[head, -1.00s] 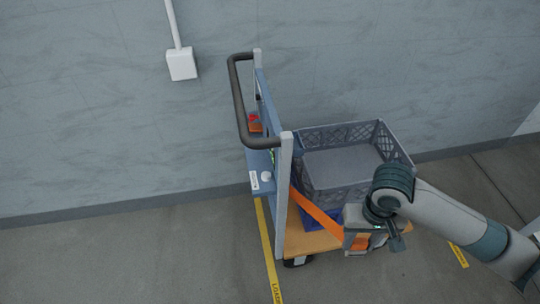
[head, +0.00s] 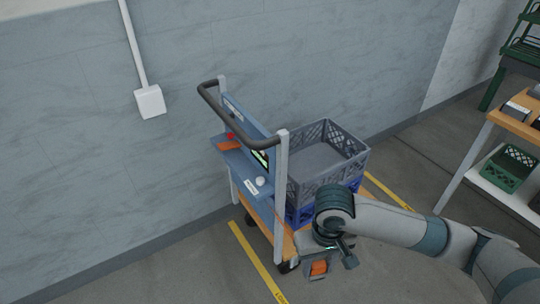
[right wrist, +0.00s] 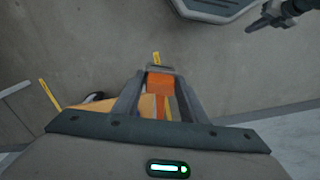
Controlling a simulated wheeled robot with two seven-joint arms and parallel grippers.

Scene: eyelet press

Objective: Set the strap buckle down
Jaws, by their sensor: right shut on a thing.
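The strap buckle (right wrist: 160,83) is an orange block between the fingers of my right gripper in the right wrist view. My right gripper (head: 318,268) is shut on it, low beside the near end of the cart in the head view, where the orange buckle shows between the fingers. An orange strap (right wrist: 162,104) runs from the buckle in the right wrist view. What looks like my left gripper (right wrist: 270,18) shows at the top right of that view, too small to tell its jaws. The cart (head: 282,185) has a wooden deck and a blue panel.
A grey crate (head: 363,165) stands on a blue crate (head: 303,214) on the cart. A black handle (head: 222,115) tops the cart's left end. Yellow lines (head: 255,262) mark the floor. A shelf table (head: 510,125) with a green crate (head: 509,168) stands at the right.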

